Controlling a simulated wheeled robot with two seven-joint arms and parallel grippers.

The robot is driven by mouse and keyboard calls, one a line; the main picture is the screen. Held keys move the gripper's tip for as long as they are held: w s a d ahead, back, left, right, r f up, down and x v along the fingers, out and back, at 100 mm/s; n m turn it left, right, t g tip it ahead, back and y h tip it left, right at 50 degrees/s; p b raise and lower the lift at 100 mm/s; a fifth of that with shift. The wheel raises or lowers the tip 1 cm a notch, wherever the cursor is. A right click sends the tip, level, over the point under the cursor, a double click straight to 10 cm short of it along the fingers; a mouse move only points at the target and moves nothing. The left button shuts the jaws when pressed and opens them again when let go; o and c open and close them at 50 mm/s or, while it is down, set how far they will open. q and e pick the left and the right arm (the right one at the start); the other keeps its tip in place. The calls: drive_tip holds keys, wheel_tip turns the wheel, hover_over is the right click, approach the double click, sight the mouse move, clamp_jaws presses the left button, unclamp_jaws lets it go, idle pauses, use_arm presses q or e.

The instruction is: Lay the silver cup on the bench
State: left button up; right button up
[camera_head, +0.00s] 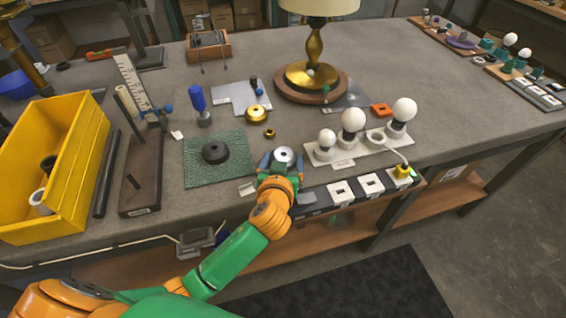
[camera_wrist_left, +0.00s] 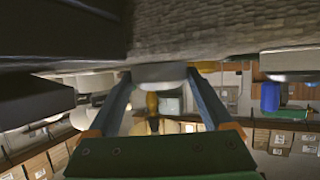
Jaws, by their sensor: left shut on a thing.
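The silver cup (camera_head: 285,154) is a small round metal piece with a dark centre, at the front edge of the grey bench (camera_head: 300,105). My left gripper (camera_head: 281,161) is shut on it, one blue finger on each side. In the left wrist view the cup (camera_wrist_left: 160,72) sits between the two fingertips (camera_wrist_left: 159,80), close to the bench surface (camera_wrist_left: 200,30). I cannot tell whether the cup touches the bench. My right gripper is not in view.
A green mat (camera_head: 232,170) with a black ring (camera_head: 215,151) lies to the left. A white holder (camera_head: 350,150) with bulbs is to the right, and a power strip (camera_head: 345,194) runs along the front edge. A brass ring (camera_head: 269,133) lies just behind the cup.

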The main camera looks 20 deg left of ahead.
use_arm(q)
drive_tip(key=shift+f, duration=0.2)
drive_tip(key=o, duration=1.2)
drive_tip(key=shift+r, duration=0.1)
drive_tip(key=shift+c, duration=0.2)
drive_tip(key=shift+r, duration=0.2)
drive_tip(key=v, duration=1.2)
